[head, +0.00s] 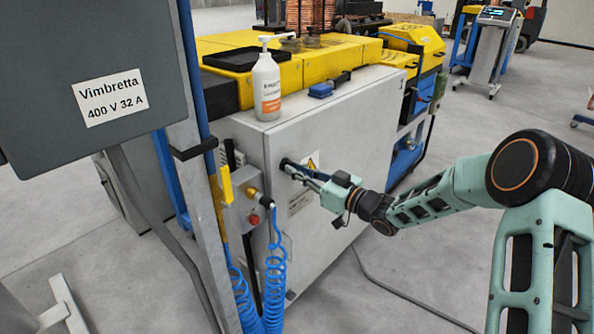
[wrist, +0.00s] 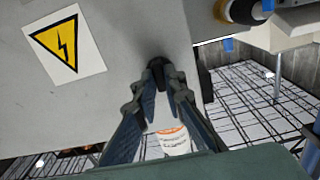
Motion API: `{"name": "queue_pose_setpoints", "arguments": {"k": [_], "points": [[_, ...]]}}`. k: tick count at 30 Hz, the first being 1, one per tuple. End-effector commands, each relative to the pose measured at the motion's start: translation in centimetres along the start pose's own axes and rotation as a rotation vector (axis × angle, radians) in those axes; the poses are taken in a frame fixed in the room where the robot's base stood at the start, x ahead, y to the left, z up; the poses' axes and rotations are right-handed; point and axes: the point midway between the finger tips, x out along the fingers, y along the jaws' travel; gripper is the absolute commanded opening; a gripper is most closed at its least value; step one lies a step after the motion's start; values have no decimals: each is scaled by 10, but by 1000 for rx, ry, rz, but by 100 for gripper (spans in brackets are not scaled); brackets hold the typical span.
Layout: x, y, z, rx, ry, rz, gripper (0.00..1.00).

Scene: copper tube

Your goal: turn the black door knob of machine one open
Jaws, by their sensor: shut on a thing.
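The machine's grey-white door (head: 350,130) faces my arm, with a yellow warning triangle on it. The black door knob (wrist: 156,64) shows in the wrist view at the tips of my gripper's two fingers, near the door's edge. My gripper (wrist: 160,80) is closed around it, one finger on each side. In the head view my gripper (head: 288,167) reaches the door's left part from the right, and its fingers largely hide the knob. The door looks flush with the cabinet. I cannot tell the knob's exact turn angle.
A white pump bottle (head: 266,86) and a blue object (head: 321,90) stand on the cabinet top. A control box (head: 247,205) with a red button and coiled blue hoses (head: 273,280) hang left of the door. The floor in front is mostly clear, with one cable.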

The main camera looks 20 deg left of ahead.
Motion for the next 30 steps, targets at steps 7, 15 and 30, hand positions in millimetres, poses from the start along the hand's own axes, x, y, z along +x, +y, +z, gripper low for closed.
{"name": "queue_pose_setpoints", "arguments": {"k": [7,15,30], "points": [[0,0,0,0,-1,0,24],[0,0,0,0,0,0,28],[-78,1,0,1,-1,4,28]]}}
